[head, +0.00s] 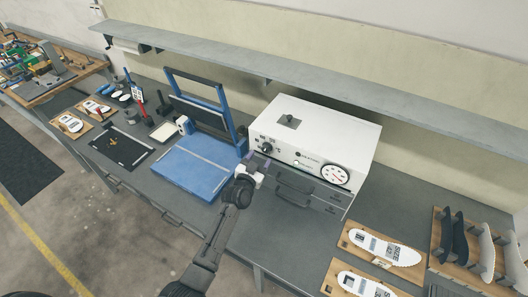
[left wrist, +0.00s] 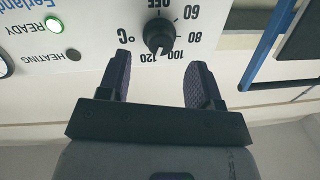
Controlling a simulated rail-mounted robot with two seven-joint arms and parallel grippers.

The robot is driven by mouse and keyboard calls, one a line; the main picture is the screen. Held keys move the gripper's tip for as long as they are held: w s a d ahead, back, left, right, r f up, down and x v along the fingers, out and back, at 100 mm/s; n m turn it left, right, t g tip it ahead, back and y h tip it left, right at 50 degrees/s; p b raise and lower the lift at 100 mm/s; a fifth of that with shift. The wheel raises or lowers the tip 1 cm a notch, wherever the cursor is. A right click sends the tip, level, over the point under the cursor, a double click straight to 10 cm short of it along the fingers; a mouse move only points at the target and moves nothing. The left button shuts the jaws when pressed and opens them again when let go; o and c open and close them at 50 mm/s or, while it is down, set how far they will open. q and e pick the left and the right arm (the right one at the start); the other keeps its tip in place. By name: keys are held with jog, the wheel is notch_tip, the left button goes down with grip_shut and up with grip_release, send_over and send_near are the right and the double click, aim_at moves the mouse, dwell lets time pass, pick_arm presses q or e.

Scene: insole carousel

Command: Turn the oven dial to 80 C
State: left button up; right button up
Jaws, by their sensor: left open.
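The white oven (head: 345,128) stands on the bench in the head view. Its black dial (left wrist: 158,35) shows close up in the left wrist view, with upside-down marks OFF, 60, 80, 100 and 120 around it. I cannot tell for sure which mark the dial's pointer is at. My left gripper (left wrist: 160,78) is open, its two dark fingers on either side of the dial's line and the dial just beyond the fingertips, not gripped. In the head view the left gripper (head: 256,166) is at the oven's front left, below the dial (head: 266,149). My right gripper is not in view.
The green READY light (left wrist: 53,24) is lit; the HEATING lamp (left wrist: 73,54) looks dark. A round gauge (head: 335,174) is on the oven's right. The blue press (head: 190,170) stands close to the left. A grey shelf (head: 270,70) runs above; insole boards (head: 385,248) lie at right.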

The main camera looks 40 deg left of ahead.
aim_at(265, 151)
pick_arm(q)
jog(key=shift+x, duration=2.2)
jog(key=shift+c, duration=0.3)
jog(key=c, duration=0.9)
jog(key=shift+o, duration=0.2)
